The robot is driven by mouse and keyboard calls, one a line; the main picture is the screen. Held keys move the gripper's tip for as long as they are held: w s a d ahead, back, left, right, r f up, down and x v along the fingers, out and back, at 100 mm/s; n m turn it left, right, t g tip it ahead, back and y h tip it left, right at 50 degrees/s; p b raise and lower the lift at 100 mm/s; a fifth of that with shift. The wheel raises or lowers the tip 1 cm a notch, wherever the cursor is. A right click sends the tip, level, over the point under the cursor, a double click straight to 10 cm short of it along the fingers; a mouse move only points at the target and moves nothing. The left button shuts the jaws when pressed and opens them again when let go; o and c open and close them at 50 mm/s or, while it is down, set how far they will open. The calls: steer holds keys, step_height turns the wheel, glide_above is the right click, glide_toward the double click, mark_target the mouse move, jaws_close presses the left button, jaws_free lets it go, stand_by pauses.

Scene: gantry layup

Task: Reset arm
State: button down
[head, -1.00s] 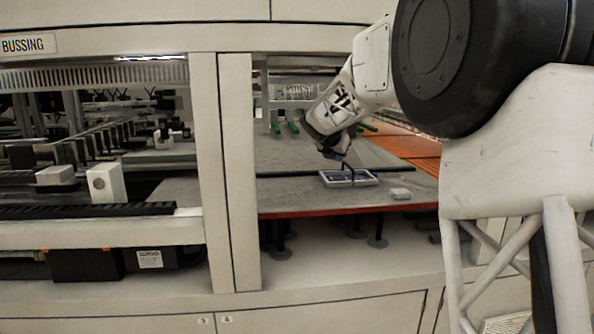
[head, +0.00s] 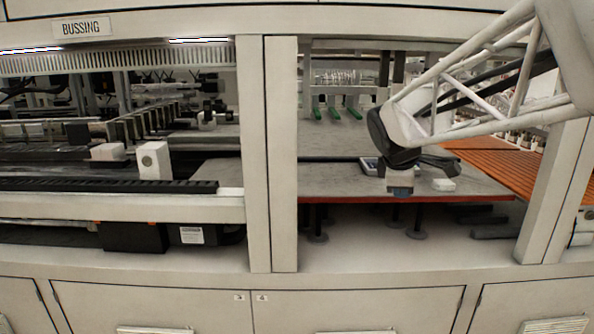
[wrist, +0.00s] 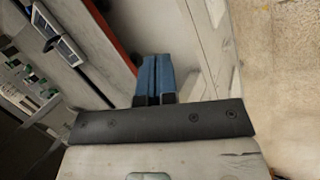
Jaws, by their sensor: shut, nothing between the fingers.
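My gripper (head: 400,191) hangs in front of the table's front edge in the head view, with my arm reaching in from the upper right. Its blue fingers (wrist: 154,74) are pressed together and empty in the wrist view. A dark-framed flat panel (head: 369,163) lies on the grey table behind my gripper, partly hidden by my arm. The panel also shows at the upper left of the wrist view (wrist: 69,49).
The grey table (head: 330,178) has a red front edge. A small white block (head: 443,184) lies right of my gripper. A cabinet post (head: 284,150) stands to the left, another post (head: 553,190) to the right. Orange slats (head: 495,165) lie at the back right.

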steer(key=s+a+f+m+y, duration=0.1)
steer(key=s+f+m, duration=0.3)
steer(key=s, duration=0.6)
steer(key=s+a+f+m+g+y, duration=0.1)
steer(key=s+f+m, duration=0.3)
steer(key=s, duration=0.6)
steer(key=s+a+f+m+g+y, duration=0.1)
steer(key=s+f+m, duration=0.3)
steer(key=s, duration=0.6)
steer(key=shift+s+a+f+m, duration=0.15)
steer(key=shift+a+f+m, duration=0.2)
steer(key=shift+a+m, duration=0.6)
